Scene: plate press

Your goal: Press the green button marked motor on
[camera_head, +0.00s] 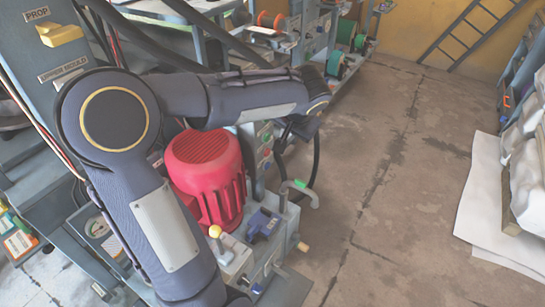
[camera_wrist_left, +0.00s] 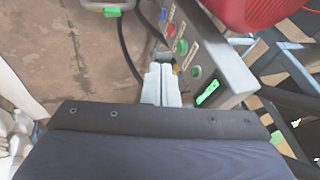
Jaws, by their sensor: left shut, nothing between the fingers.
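My left gripper (camera_wrist_left: 160,68) is shut and empty in the left wrist view, its fingertips by the edge of a grey button panel (camera_wrist_left: 225,70). The panel carries a blue button (camera_wrist_left: 163,14), a red button (camera_wrist_left: 171,30), a green button (camera_wrist_left: 182,47) and another green button (camera_wrist_left: 195,71) close to the right of the fingers. The labels are too small to read, so I cannot tell which is marked motor on. Contact with a button is not clear. In the head view my left wrist covers much of the panel, and the fingertips cannot be made out.
A red motor (camera_head: 205,170) stands beside the panel and also shows in the left wrist view (camera_wrist_left: 250,12). A grey handle with a green mark (camera_head: 300,187) and a yellow-knobbed lever (camera_head: 215,232) are nearby. Open floor (camera_head: 385,200) lies to the right.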

